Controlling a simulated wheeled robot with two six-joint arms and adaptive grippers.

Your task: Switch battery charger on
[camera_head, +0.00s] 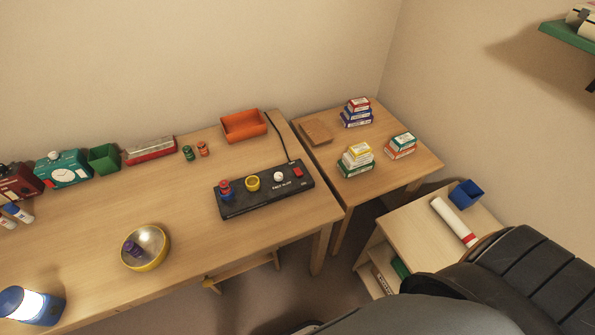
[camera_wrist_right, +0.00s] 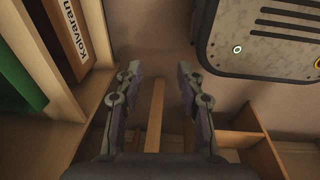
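The black battery charger (camera_head: 240,203) lies on the long desk near its right end, with white lettering on its top. A red switch (camera_head: 298,172) is at its right end; its on or off position is too small to tell. A red-and-blue cylinder (camera_head: 226,191) stands at the charger's left part. A yellow ring-like piece (camera_head: 252,183) and a white round piece (camera_head: 279,176) are further right on it. My right gripper (camera_wrist_right: 157,82) is open and empty in the right wrist view, with bare floor and wooden shelving beyond it, away from the charger. My left gripper is not in view.
A black cord (camera_head: 278,135) runs back from the charger. An orange tray (camera_head: 244,126) and small green (camera_head: 188,153) and red (camera_head: 203,149) cylinders are behind it. A yellow bowl (camera_head: 161,262) holds a purple cylinder (camera_head: 132,248). Desk in front of the charger is clear.

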